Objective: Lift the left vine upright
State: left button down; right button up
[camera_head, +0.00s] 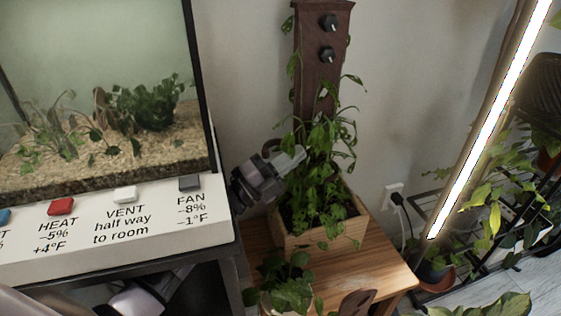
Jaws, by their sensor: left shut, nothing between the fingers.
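A leafy green plant (325,150) grows in a wooden planter box (345,228) in front of a brown post (311,75). Several thin stems run up along the post and some leaves droop over the box. A few leaves of a vine (292,63) show along the post's left edge; I cannot trace its whole stem among the foliage. My left gripper (297,156) is shut and empty, at the left side of the foliage, above the box's left part. Its tips overlap the leaves in view; I cannot tell whether they touch. My right gripper is not in view.
A glass terrarium (100,90) stands at left, above a white labelled panel (120,235) with buttons. The wooden table (375,268) also bears a smaller plant (285,283) in front. A lit tube lamp (490,120) and a plant rack stand at right. Two dark knobs (328,22) sit on the post.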

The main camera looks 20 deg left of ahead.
pick_arm(q)
jog(key=shift+w+d+r, duration=0.15)
jog(key=shift+w+d, duration=0.15)
jog(key=shift+d, duration=0.1)
dwell(0.3)
jog(key=v, duration=0.7)
